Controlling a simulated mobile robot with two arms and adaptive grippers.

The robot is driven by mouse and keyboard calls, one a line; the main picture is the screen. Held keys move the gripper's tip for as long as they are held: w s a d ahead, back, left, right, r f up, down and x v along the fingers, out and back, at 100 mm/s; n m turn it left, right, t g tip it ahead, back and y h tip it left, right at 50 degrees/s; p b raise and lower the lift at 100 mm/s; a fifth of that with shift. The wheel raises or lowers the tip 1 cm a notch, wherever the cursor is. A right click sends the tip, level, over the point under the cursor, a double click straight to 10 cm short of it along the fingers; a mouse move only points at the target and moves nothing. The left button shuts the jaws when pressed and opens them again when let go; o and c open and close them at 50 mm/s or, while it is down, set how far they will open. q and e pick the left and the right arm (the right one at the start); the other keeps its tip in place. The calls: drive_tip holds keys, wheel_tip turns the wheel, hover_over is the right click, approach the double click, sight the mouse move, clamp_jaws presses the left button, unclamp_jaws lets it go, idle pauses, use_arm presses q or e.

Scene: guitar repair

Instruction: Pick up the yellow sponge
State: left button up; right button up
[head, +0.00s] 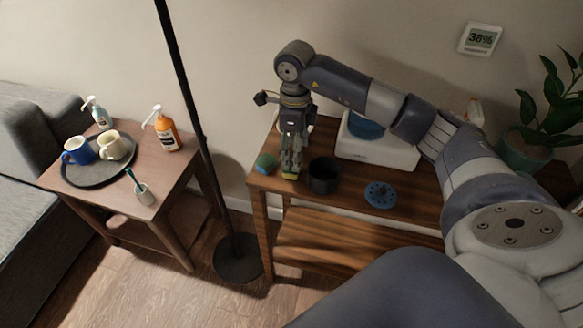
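A small yellow sponge (289,176) shows at the fingertips of my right gripper (290,165), near the front left of the wooden shelf table (410,212). The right gripper points down, and its fingers hide most of the sponge. Whether the fingers are closed on it, or whether it rests on the tabletop, I cannot tell. A green and blue sponge (265,163) lies just left of the gripper. My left gripper is not in view.
A dark round pot (323,176) stands close right of the gripper. A blue perforated disc (380,195) and a white appliance (385,152) are farther right. A black lamp pole (193,110) stands left, beside a side table with a tray (97,176), mugs and bottles.

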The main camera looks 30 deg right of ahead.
sight(289, 174)
drive_tip(key=shift+w+d+f+p, duration=0.1)
drive_tip(key=shift+w+f+p, duration=0.1)
drive_tip(key=shift+f, duration=0.8)
drive_tip(key=shift+w+a+f+p, duration=0.1)
drive_tip(key=shift+f+p, duration=0.1)
drive_tip(key=shift+f, duration=0.85)
drive_tip(key=shift+w+d+f+p, duration=0.1)
drive_tip(key=shift+f+p, duration=0.1)
drive_tip(key=shift+f, duration=0.8)
drive_tip(key=c, duration=0.7)
